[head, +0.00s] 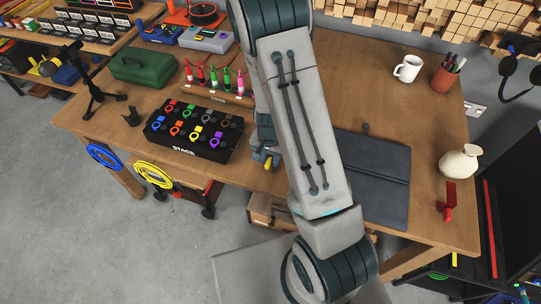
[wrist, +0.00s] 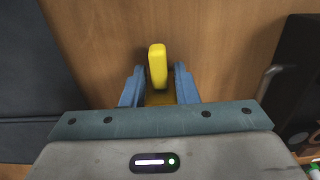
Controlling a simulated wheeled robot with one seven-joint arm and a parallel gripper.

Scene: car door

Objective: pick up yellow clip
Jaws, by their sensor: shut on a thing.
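The yellow clip (wrist: 158,66) shows in the wrist view as an upright, rounded yellow piece. It stands between the two blue fingers of my gripper (wrist: 158,84), which are shut on it. Its lower part is partly hidden down between the fingers. In the head view a small yellow bit (head: 268,161) shows at my gripper, beside my arm and near the front edge of the wooden table (head: 385,120). My arm hides most of the gripper there. I cannot tell whether the clip touches the table.
A black STAGE box (head: 186,153) with several coloured rings stands left of my gripper. A dark folded mat (head: 372,180) lies to the right. Behind are a rack of coloured clamps (head: 215,85) and a green case (head: 142,68).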

